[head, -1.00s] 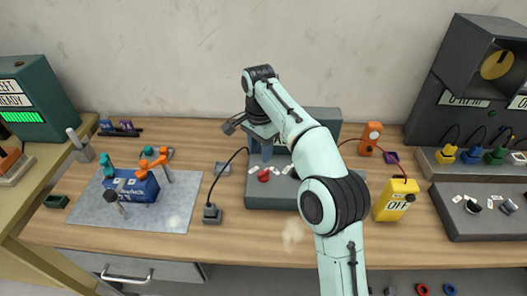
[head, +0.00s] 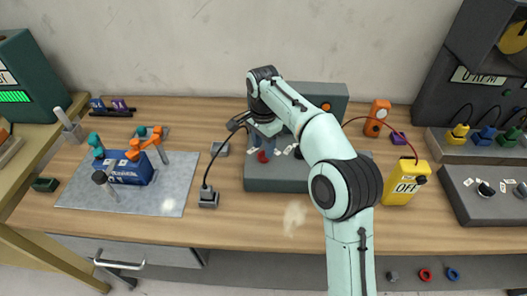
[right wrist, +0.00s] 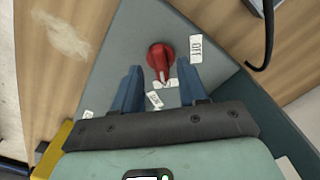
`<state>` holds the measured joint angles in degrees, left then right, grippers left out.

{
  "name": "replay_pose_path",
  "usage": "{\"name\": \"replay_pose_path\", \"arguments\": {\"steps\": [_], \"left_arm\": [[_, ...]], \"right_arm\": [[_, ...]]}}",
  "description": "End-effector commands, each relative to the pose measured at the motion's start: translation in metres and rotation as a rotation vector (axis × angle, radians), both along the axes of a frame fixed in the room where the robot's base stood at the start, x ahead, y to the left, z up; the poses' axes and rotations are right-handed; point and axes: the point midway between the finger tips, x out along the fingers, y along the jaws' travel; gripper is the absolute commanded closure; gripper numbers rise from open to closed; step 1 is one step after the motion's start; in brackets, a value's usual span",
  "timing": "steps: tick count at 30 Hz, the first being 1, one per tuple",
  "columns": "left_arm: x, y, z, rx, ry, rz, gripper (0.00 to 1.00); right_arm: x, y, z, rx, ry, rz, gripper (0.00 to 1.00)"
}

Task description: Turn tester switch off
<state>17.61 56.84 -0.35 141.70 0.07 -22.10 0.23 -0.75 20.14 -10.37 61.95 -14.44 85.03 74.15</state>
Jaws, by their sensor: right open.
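The tester (head: 270,182) is a grey-green box with a raised back, in the middle of the bench. Its red rotary switch (right wrist: 160,57) has white labels around it, one reading OFF to its right in the right wrist view. The switch's narrow pointer faces down in that view, towards another label and away from OFF. The switch also shows small in the head view (head: 262,157). My right gripper (right wrist: 161,80) is open and empty, its blue fingers just short of the switch, one to either side. My left gripper is not in view.
A yellow box (head: 405,187) marked OFF stands right of the tester, joined by a red cable. A black cable runs to a small block (head: 208,199) on the left. A grey mat (head: 170,200) holds a blue part and clamps. My right arm hides part of the tester.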

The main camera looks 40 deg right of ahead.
Motion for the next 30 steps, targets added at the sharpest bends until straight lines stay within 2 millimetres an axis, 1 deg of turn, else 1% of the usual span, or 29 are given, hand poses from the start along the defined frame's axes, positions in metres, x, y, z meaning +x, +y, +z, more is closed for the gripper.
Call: {"name": "replay_pose_path", "arguments": {"steps": [1,6,14,17,18,26,30], "left_arm": [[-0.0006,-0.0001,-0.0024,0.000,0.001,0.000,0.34],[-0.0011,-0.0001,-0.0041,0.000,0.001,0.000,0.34],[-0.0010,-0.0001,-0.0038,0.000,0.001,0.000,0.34],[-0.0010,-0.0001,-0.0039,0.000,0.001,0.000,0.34],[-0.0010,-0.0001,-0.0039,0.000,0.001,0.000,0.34],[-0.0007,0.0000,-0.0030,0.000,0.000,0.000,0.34],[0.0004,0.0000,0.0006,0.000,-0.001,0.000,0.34]], "right_arm": [[-0.0004,0.0000,-0.0066,0.000,0.001,0.000,0.57],[-0.0001,-0.0001,-0.0150,0.000,0.000,0.000,0.57],[0.0001,0.0000,-0.0154,0.000,-0.001,0.000,0.57],[0.0001,0.0000,-0.0154,0.000,-0.001,0.000,0.87],[0.0001,0.0000,-0.0154,0.000,-0.001,0.000,1.00],[0.0001,0.0000,-0.0150,0.000,-0.001,0.007,1.00],[0.0001,-0.0001,-0.0143,0.000,-0.001,0.039,1.00]]}}
